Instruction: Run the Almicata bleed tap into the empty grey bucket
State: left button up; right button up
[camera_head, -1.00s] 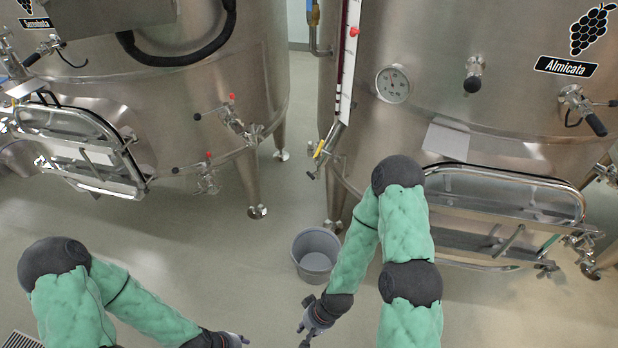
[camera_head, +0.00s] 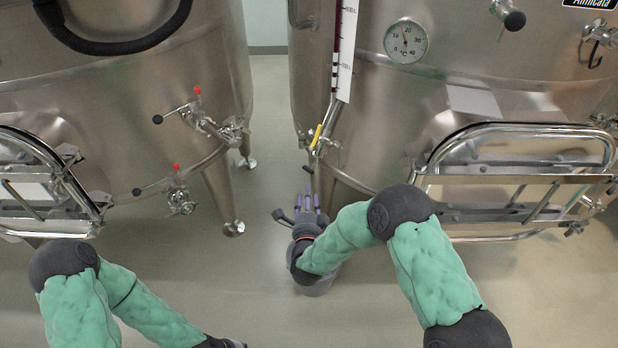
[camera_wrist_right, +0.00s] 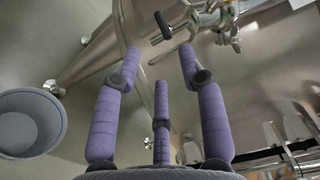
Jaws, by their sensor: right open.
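The Almicata vat (camera_head: 375,125) fills the right of the head view, its label cut by the top edge. A small tap (camera_head: 318,140) with a yellow part sits low on its left side, under the level gauge. In the right wrist view the tap fittings (camera_wrist_right: 208,20) and a black-tipped lever (camera_wrist_right: 163,25) lie beyond the fingers. My right gripper (camera_head: 308,205) is open and empty, below and apart from the tap. The grey bucket (camera_head: 322,287) is mostly hidden behind my right wrist; the wrist view shows its bare inside (camera_wrist_right: 30,130). My left gripper (camera_head: 233,344) is mostly cut off at the bottom edge.
Another steel vat (camera_head: 120,110) with red-tipped taps (camera_head: 200,120) stands at left. The Almicata vat's hatch frame (camera_head: 520,180) juts out right of my right arm. A vat leg (camera_head: 222,195) stands at left. The floor (camera_head: 260,180) between the vats is clear.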

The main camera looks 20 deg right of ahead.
aim_at(308, 170)
jog(key=b+x, duration=0.3)
jog(key=x, duration=0.7)
jog(key=shift+w, duration=0.3)
grip_shut()
